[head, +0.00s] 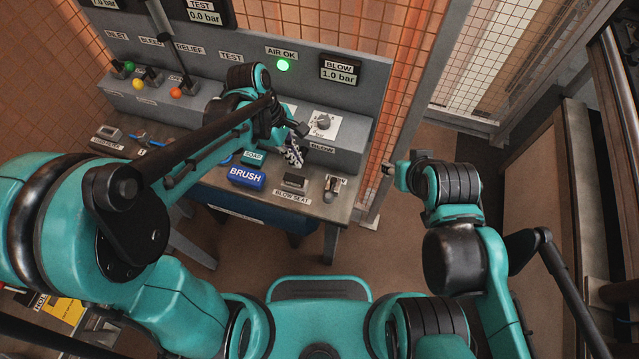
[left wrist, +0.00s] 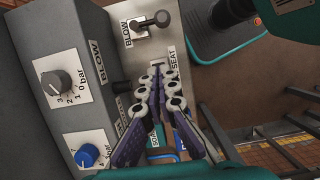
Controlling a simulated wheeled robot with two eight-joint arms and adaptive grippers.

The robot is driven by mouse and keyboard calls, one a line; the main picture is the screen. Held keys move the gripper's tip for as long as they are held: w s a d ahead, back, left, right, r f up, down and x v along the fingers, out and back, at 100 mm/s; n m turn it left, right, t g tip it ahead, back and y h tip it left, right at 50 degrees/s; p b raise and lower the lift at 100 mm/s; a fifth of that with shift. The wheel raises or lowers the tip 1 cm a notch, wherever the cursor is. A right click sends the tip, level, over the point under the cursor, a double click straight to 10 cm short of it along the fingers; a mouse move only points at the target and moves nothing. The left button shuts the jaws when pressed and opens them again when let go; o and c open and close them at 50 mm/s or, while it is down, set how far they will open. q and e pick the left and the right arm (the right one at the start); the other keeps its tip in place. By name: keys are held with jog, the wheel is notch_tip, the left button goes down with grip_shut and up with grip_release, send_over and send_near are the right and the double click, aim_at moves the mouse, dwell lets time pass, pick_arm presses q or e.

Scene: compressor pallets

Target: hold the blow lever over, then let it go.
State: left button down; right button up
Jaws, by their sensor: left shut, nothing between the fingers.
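The blow lever (head: 333,188) stands at the right end of the bench. In the left wrist view the lever (left wrist: 150,22) has a round black knob leaning to the right over its pale plate marked BLOW. My left gripper (head: 292,154) is shut and empty above the bench, left of and behind the lever. In the left wrist view the gripper (left wrist: 161,74) has its fingertips apart from the lever, with the lever beyond them. The BLOW display (head: 340,71) reads 1.0 bar.
The blow seat (head: 295,181) and a blue brush block (head: 246,177) sit left of the lever. The pressure knob (head: 323,121) is on the panel behind. A green AIR OK lamp (head: 283,65) is lit. Mesh fencing (head: 500,60) stands behind; floor right of the bench is open.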

aim_at(331, 191)
pick_arm(q)
jog(key=b+x, duration=0.4)
jog(key=x, duration=0.6)
jog(key=shift+f, duration=0.1)
jog(key=d, duration=0.2)
jog(key=s+d+b, duration=0.1)
jog(key=shift+s+d+f, duration=0.1)
jog(key=shift+d+f, duration=0.15)
jog(key=shift+d, duration=0.15)
